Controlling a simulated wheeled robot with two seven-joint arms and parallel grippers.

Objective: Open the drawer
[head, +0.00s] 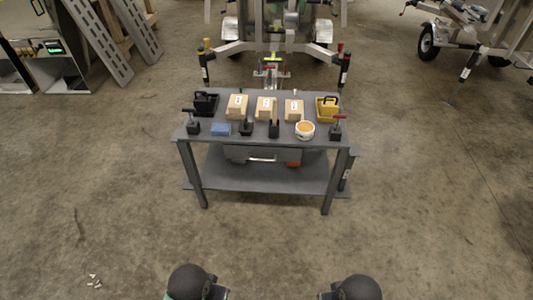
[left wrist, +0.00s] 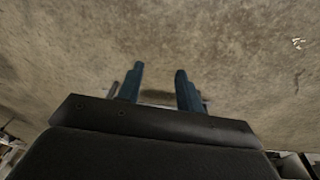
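A grey drawer (head: 275,155) hangs under the top of a dark grey work table (head: 222,133), with a light bar handle (head: 262,160) on its front. The drawer front looks shut against the table, though at this distance I cannot tell for certain. My left gripper (left wrist: 158,85) shows in the left wrist view with its two blue fingers apart and nothing between them, over bare concrete floor. In the head view only dark rounded parts of my two arms show at the bottom edge, well short of the table. My right gripper is not seen.
On the table top stand several cardboard boxes (head: 237,106), a black bin (head: 205,104), a yellow bin (head: 327,108), a blue block (head: 220,129) and a tub (head: 305,130). A lower shelf (head: 265,175) spans the legs. The floor (head: 265,245) before the table is clear. Trailers stand behind.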

